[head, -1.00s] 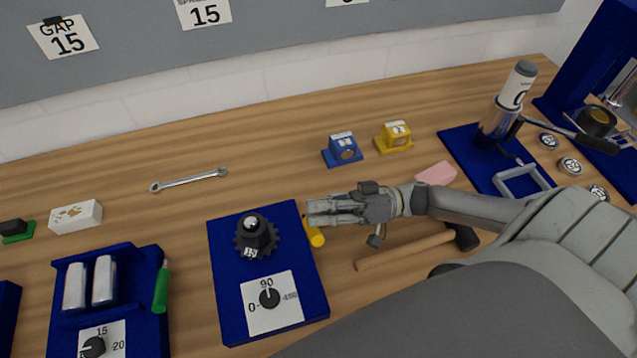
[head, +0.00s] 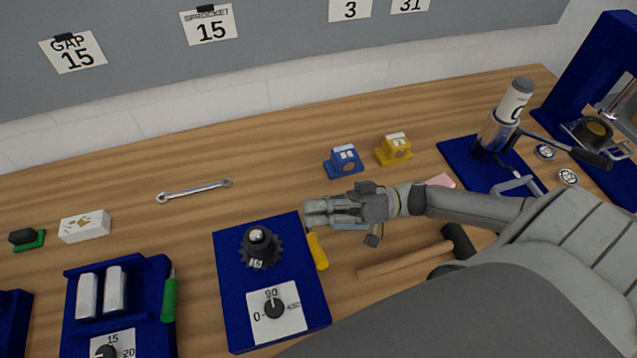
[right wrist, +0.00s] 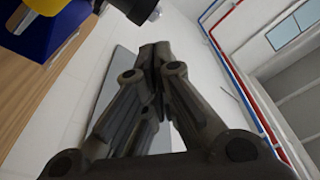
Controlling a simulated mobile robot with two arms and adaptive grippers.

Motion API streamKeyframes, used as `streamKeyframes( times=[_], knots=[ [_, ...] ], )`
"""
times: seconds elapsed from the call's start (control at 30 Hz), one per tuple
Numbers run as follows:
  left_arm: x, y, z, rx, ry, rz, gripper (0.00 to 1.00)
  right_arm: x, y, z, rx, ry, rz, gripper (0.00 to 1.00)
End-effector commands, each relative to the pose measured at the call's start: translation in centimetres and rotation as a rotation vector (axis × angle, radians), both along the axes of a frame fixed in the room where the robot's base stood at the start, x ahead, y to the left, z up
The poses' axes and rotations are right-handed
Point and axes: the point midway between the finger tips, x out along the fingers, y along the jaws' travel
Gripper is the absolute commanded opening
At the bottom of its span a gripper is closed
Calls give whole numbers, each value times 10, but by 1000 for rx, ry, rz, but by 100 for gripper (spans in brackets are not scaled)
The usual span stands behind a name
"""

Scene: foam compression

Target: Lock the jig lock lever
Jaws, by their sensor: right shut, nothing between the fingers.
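The sprocket jig is a blue plate (head: 233,325) with a dark gear (head: 262,248) and a 0–90 dial (head: 275,307). A yellow lever (head: 318,252) lies along its right edge, pointing toward the front. My right gripper (head: 310,209) is shut and empty just behind the lever's upper end, at the plate's back right corner. Whether it touches the lever is unclear. In the right wrist view the closed fingers (right wrist: 155,58) point toward the upper part of the picture, and yellow (right wrist: 52,7) shows at the top left. My left gripper is out of view.
A hammer (head: 405,262) lies right of the jig, near my right arm. Blue (head: 343,162) and yellow (head: 396,149) blocks stand behind. The gap jig with a green handle (head: 169,299) is at left.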

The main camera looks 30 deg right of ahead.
Motion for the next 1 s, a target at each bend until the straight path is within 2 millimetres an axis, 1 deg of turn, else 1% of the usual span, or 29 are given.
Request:
streamKeyframes(
  times=[0.1,0.3,0.4,0.5,0.7,1.0],
  knots=[
    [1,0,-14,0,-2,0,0,-8,-22,-9,-7,4,0,0],
    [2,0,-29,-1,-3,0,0,-20,-61,-13,-5,4,0,0],
    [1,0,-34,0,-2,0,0,-25,-76,-14,-4,2,0,0],
    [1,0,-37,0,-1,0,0,-28,-87,-14,-3,2,-1,0],
    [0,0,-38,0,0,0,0,-30,-94,-13,-1,-1,1,0],
    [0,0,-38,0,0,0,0,-30,-94,-12,0,-1,0,0]
  ],
)
